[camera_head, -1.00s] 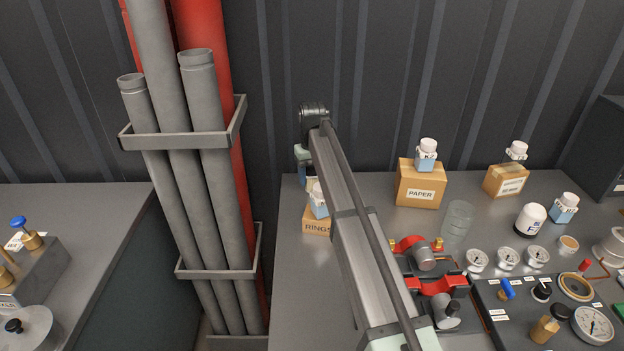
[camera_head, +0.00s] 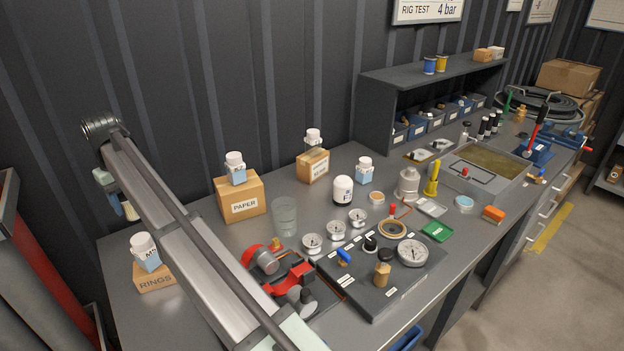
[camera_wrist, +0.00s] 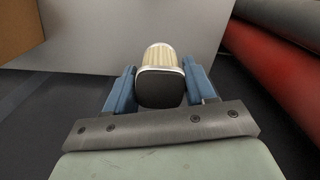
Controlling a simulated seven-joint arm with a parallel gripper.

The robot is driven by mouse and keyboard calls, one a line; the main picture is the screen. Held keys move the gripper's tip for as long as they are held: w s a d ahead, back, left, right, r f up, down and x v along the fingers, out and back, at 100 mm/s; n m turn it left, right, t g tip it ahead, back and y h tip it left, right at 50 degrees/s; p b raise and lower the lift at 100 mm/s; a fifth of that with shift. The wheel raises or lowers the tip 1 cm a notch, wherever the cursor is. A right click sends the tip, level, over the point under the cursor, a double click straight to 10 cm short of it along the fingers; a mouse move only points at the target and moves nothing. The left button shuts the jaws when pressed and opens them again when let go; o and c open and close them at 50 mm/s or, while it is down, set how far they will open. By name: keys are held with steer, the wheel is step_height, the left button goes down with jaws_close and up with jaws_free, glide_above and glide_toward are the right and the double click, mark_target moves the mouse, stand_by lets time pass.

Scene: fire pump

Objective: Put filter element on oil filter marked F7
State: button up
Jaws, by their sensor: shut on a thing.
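The filter element (camera_wrist: 159,57) is a cream pleated cylinder with a dark end cap. My gripper (camera_wrist: 160,82) is shut on it, with one blue finger on each side. In the head view the element (camera_head: 130,210) shows small below the far end of my arm, at the left, above and behind the RINGS box. A white canister with a black base (camera_head: 343,189) stands upright on the bench right of the middle. An "F" shows on its label; the rest of the marking is unclear. My gripper is well to the left of this canister.
A RINGS box (camera_head: 157,280), a PAPER box (camera_head: 241,209) and another box (camera_head: 313,175) have white-capped bottles on top. A clear beaker (camera_head: 284,227), several gauges and a dark panel (camera_head: 335,267) stand near the canister. A grey shelf (camera_head: 371,119) is behind.

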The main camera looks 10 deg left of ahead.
steer(key=w+d+m, duration=0.3)
steer(key=w+d, duration=0.1)
steer(key=d, duration=1)
steer(key=w+d+m, duration=0.2)
steer(key=w+d, duration=0.3)
steer(key=d, duration=0.8)
steer(key=w+d+m, duration=0.3)
steer(key=w+d, duration=0.1)
steer(key=d, duration=1)
steer(key=s+d+m, duration=0.2)
steer(key=d+m, duration=0.5)
steer(key=d, duration=2.3)
steer(key=n, duration=1.5)
glide_toward(344, 179)
steer(key=shift+f, duration=2.1)
steer(key=shift+f, duration=0.1)
